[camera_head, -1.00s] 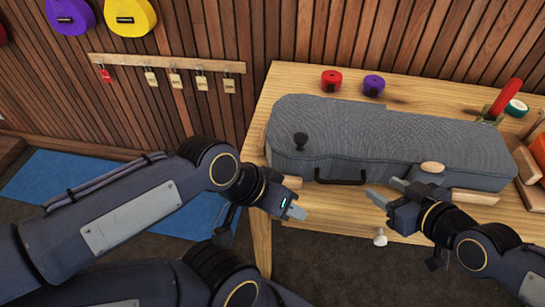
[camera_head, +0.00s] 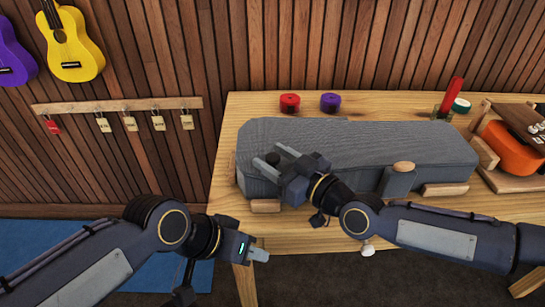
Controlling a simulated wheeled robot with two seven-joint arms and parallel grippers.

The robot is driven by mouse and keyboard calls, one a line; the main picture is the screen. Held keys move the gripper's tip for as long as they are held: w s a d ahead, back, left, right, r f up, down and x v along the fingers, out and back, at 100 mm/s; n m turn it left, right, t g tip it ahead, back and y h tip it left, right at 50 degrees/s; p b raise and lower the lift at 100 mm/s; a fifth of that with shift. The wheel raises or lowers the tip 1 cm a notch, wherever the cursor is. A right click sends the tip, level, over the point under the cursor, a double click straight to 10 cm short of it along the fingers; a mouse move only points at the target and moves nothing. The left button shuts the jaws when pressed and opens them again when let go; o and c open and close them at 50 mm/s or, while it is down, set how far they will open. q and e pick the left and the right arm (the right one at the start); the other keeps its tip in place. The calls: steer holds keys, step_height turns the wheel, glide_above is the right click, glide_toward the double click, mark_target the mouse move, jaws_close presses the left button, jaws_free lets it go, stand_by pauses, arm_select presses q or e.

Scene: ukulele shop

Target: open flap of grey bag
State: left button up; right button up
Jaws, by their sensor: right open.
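The grey bag (camera_head: 390,142) lies long side across the wooden table, its lid down. A dark knob (camera_head: 272,158) stands on its left end. A wooden toggle (camera_head: 403,167) sits on a grey strap at its front right. My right gripper (camera_head: 270,157) is open over the left end, its two fingers on either side of the knob in the picture; I cannot tell whether they touch it. My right gripper and wrist hide the black front handle. My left gripper (camera_head: 260,254) is low, in front of the table's left front corner, apart from the bag; its finger gap is not clear.
Red (camera_head: 290,103) and purple (camera_head: 331,102) rolls sit behind the bag. Wooden blocks lie along its front edge. An orange instrument (camera_head: 512,147) in a wooden stand is at the right. The table's front left is clear.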

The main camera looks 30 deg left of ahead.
steer(key=shift+w+a, duration=0.1)
steer(key=shift+a, duration=0.25)
jaws_close()
